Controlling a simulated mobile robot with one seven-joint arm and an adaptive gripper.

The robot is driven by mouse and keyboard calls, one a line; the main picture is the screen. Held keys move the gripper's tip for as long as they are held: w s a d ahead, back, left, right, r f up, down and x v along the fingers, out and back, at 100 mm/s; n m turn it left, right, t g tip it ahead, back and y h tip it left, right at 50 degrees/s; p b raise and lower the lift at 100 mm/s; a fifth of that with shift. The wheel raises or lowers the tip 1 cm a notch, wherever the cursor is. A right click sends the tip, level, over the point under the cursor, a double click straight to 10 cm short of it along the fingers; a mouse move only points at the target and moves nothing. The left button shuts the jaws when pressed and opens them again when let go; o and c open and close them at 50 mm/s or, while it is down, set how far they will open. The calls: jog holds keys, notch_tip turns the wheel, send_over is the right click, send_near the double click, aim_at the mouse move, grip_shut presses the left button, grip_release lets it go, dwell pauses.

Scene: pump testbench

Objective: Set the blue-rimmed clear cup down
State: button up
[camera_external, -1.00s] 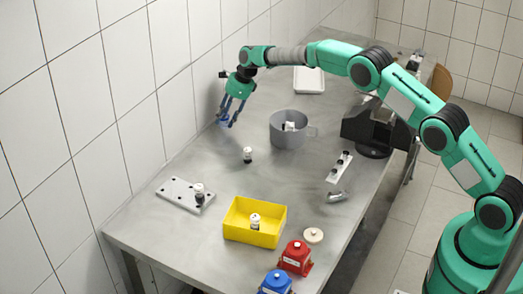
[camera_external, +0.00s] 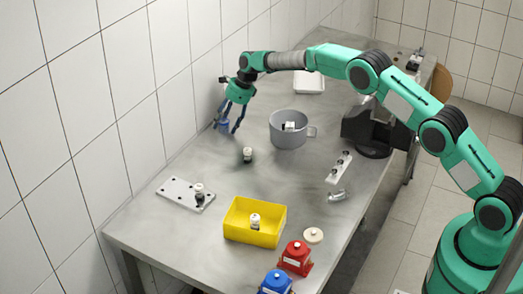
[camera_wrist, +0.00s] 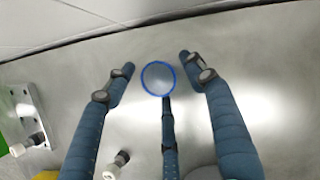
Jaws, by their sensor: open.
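The clear cup with the blue rim (camera_wrist: 158,66) shows from above in the wrist view, its rim a blue ring over the grey table. It appears to stand upright. My gripper (camera_wrist: 157,74) is open, with one finger on each side of the cup and a third at its near edge. Gaps show between the two side fingers and the rim; whether the third finger touches it I cannot tell. In the external view my gripper (camera_external: 229,126) is low over the table's wall side, and the cup is mostly hidden among the fingers.
A small white bottle (camera_external: 247,151) stands nearby. A grey pot (camera_external: 285,137) is to the right. A holed metal plate (camera_external: 177,191), a yellow bin (camera_external: 235,229) and red (camera_external: 296,259) and blue (camera_external: 275,284) containers are nearer the front. The tiled wall (camera_external: 175,95) is close on the left.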

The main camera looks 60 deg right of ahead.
jog(key=p+v, duration=0.1)
jog(key=v, duration=1.1)
jog(key=shift+p, duration=0.3)
jog(key=shift+d+r, duration=0.1)
